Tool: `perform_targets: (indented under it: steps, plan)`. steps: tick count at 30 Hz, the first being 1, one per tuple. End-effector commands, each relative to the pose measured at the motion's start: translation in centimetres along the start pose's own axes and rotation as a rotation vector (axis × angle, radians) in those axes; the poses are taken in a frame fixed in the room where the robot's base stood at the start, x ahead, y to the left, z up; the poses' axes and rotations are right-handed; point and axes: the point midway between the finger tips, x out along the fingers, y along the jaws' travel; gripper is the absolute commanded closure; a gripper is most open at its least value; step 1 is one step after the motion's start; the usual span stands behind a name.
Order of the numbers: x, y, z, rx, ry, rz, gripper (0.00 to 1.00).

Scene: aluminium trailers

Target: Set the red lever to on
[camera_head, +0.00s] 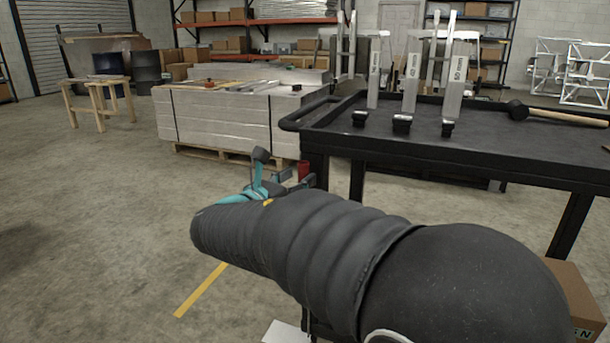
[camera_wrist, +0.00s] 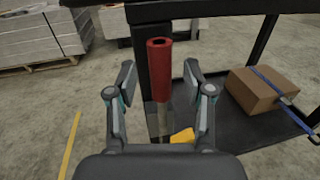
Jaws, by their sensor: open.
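The red lever shows in the wrist view as an upright red cylinder (camera_wrist: 159,70) with a dark hole in its top, in front of a black cart post. A grey shaft shows below it. My gripper (camera_wrist: 159,84) is open, with one finger on each side of the red cylinder and visible gaps on both sides. Nothing is held. In the head view, part of the red lever (camera_head: 304,168) shows beside the cart's left end, just right of my gripper (camera_head: 277,178). My arm hides much of the area below. I cannot read the on or off setting.
The black cart (camera_head: 460,145) carries metal profiles and a mallet (camera_head: 560,115). On its lower shelf is a cardboard box (camera_wrist: 262,89) with a blue strap. A yellow piece (camera_wrist: 182,136) lies near the gripper's base. A pallet stack (camera_head: 225,120) stands behind; floor at left is clear.

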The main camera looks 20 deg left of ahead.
Motion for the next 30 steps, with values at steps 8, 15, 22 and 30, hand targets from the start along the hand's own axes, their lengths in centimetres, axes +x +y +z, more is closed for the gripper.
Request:
perform_targets:
  steps: [8,15,22,30]
  plan:
    - [2.8,0.0,0.0,0.001,0.000,-0.001,0.48]
    - [3.0,0.0,0.0,0.001,0.000,0.000,0.48]
    - [3.0,0.0,0.0,0.001,0.000,0.000,0.81]
    - [3.0,0.0,0.0,0.001,0.000,0.000,1.00]
